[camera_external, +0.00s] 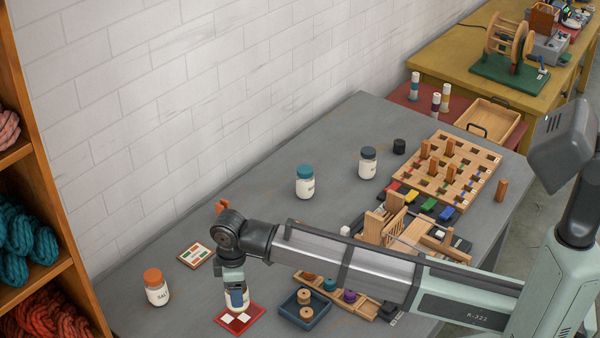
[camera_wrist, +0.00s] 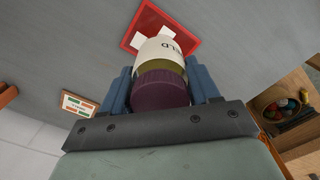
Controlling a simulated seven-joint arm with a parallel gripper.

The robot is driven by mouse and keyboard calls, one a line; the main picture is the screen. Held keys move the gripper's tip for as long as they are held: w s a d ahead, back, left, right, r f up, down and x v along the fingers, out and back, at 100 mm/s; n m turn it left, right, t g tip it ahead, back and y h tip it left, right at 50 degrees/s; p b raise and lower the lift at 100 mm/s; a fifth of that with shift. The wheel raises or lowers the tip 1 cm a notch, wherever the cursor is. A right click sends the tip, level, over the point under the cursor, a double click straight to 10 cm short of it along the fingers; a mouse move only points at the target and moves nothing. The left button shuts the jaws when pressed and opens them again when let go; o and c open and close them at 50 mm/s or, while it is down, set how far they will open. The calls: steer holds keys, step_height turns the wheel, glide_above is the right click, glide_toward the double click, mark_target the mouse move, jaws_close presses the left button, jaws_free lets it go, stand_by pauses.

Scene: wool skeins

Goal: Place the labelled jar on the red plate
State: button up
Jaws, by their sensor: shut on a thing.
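My gripper (camera_external: 237,298) points down over the red plate (camera_external: 240,328) at the front left of the table. Its blue fingers are shut on a cream jar with a dark purple lid, the labelled jar (camera_wrist: 160,54), whose lettering shows only in part. In the wrist view the jar stands between the fingers (camera_wrist: 160,85), lid towards me. The red plate (camera_wrist: 152,17) with white squares shows just beyond the jar's far end. I cannot tell whether the jar touches the plate.
An orange-lidded jar (camera_external: 157,291) stands left; teal-lidded (camera_external: 305,186) and dark-lidded (camera_external: 367,167) jars stand farther back. A patterned card (camera_external: 196,255) lies behind the plate. A blue tray (camera_external: 304,314) with wooden pieces is close on the right. The table's back left is clear.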

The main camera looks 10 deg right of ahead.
steer(key=shift+f, duration=1.75)
steer(key=shift+f, duration=0.1)
steer(key=o, duration=1.2)
step_height(320, 180, up, 12)
steer(key=shift+r, duration=0.1)
